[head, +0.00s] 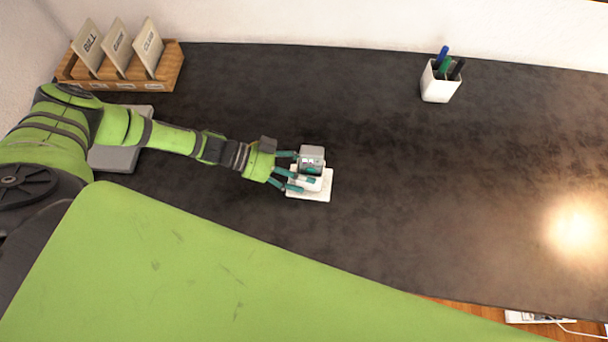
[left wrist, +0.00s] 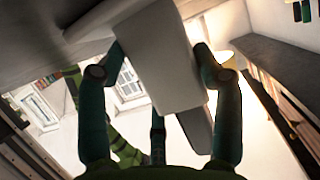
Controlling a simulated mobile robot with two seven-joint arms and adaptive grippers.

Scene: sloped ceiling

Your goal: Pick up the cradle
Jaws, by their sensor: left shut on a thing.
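The cradle, a small white and grey piece with a flat white base plate (head: 318,192) and a grey upright block (head: 312,153), is at the middle of the dark desk in the head view. My left gripper (head: 298,175) reaches it from the left, with teal fingers closed around it. In the left wrist view the fingers (left wrist: 158,90) stand on both sides of a pale grey body (left wrist: 160,50), which hides part of the view beyond. I cannot tell whether the base plate touches the desk. My right gripper is not in view.
A wooden sorter (head: 165,75) with labelled cards stands at the back left. A white pen cup (head: 437,88) with several pens stands at the back right. A grey flat object (head: 112,158) lies partly behind my left arm. The desk (head: 440,200) is clear to the right.

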